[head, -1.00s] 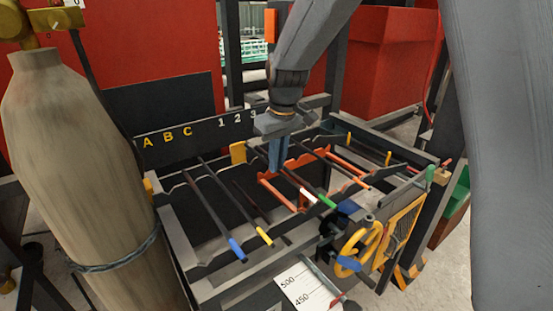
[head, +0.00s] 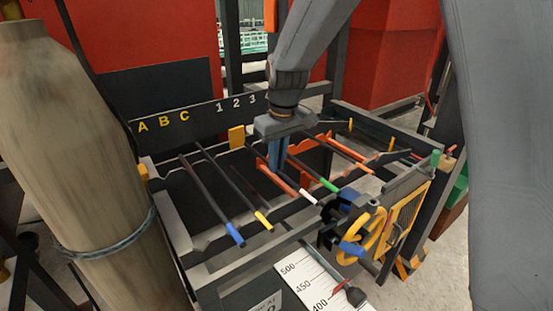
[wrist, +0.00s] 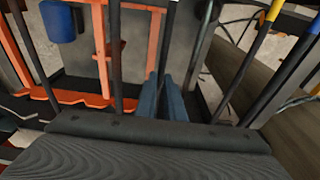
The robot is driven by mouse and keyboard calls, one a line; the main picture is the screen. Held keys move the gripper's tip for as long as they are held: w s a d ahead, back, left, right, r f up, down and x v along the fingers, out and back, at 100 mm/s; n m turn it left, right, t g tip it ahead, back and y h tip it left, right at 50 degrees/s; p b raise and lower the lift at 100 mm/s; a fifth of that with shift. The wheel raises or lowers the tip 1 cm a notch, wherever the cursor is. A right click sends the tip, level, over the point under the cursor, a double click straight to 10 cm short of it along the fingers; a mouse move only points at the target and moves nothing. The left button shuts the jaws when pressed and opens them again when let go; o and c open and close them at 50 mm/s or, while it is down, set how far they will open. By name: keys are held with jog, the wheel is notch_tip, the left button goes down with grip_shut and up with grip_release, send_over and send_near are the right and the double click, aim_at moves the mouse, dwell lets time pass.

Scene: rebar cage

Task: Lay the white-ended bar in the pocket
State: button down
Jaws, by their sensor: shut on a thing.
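My gripper (head: 277,160) points down over the rack and is shut on the white-ended bar (head: 299,191). In the head view the bar slants down and right from my fingers, its white end near the rack's front rail, left of the green-ended bar (head: 329,185). I cannot tell if the white-ended bar touches the rail. In the wrist view the dark bar (wrist: 170,50) runs up from between my blue fingers (wrist: 165,98); its white end is not clear there. Notched dark rails (head: 290,222) and orange notched plates (head: 315,150) stand around it. I cannot tell which is the pocket.
A blue-ended bar (head: 234,234) and a yellow-ended bar (head: 262,219) lie to the left. Orange bars (head: 350,156) lie to the right. A yellow hose coil (head: 368,238) hangs at the front right. A large tan cylinder (head: 75,165) stands close on the left.

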jog(key=c, duration=1.8)
grip_release()
jog(key=shift+o, duration=0.2)
jog(key=r, duration=0.2)
jog(key=r+b, duration=0.1)
jog(key=r, duration=0.3)
jog(key=shift+s+d+r, duration=0.25)
jog(key=shift+s+r, duration=0.1)
jog(key=shift+s+r+b, duration=0.1)
jog(key=shift+r+b, duration=0.2)
jog(key=shift+r, duration=0.2)
